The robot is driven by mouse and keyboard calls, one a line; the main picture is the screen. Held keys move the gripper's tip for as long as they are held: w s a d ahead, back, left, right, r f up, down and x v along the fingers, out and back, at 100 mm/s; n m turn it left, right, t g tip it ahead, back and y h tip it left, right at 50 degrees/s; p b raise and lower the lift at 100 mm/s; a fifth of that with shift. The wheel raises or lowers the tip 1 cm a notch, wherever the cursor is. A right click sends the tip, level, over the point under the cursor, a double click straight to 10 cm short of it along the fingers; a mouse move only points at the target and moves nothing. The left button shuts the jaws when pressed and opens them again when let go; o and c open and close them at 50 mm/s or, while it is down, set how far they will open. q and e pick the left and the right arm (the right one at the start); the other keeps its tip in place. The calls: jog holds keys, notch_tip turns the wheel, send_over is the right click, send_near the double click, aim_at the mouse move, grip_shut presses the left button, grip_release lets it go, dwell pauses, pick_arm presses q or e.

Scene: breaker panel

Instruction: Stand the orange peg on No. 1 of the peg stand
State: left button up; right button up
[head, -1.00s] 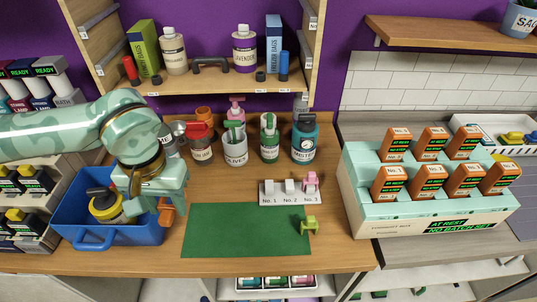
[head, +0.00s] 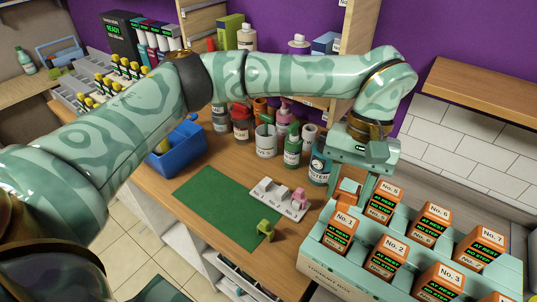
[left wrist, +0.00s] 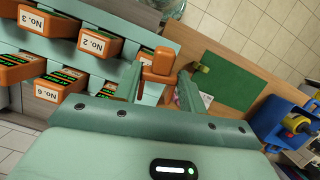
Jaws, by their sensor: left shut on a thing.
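My left gripper (head: 352,190) is shut on the orange peg (head: 346,193), up in the air beside the teal box of orange cartons, right of the peg stand. The left wrist view shows the orange peg (left wrist: 161,64) between the fingers (left wrist: 160,84). The white peg stand (head: 277,203) is on the table behind the green mat. A pink peg (head: 299,197) stands on No. 3; the white places of No. 1 and No. 2 are bare. The peg is apart from the stand. My right gripper is not in view.
A yellow-green peg (head: 266,229) stands at the right edge of the green mat (head: 215,205). The teal box (head: 325,258) of orange cartons is close to my gripper. Bottles and jars, including a blue jar (head: 319,165), stand behind the stand. A blue bin (head: 180,150) is at the left.

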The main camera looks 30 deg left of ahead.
pick_arm(q)
jog(key=w+d+r+n+g+h+p, duration=0.1)
jog(key=w+d+r+n+h, duration=0.2)
jog(key=r+n, duration=0.15)
jog(key=w+d+r+n+g+h, duration=0.1)
jog(key=w+d+r+n+h, duration=0.25)
jog(key=r, duration=0.25)
jog(key=w+a+n+t+h+p, duration=0.2)
jog(key=w+a+n+t+h, duration=0.4)
jog(key=w+a+n+t, duration=0.55)
jog(key=a+f+n+t+y, duration=0.4)
jog(key=a+f+n+t, duration=0.3)
jog(key=a+f+n, duration=0.2)
jog(key=s+a+f+n+t+y, duration=0.2)
jog(key=s+a+f+y, duration=0.1)
jog(key=a+f, duration=0.3)
jog(key=s+a+f+n+t+y+p, duration=0.1)
jog(key=s+a+f+n+t+y, duration=0.1)
jog(key=a+f, duration=0.4)
notch_tip(320, 180, down, 4)
jog(key=shift+s+a+f+n+t+y, duration=0.3)
jog(key=shift+s+n+y, duration=0.45)
jog(key=shift+y, duration=0.5)
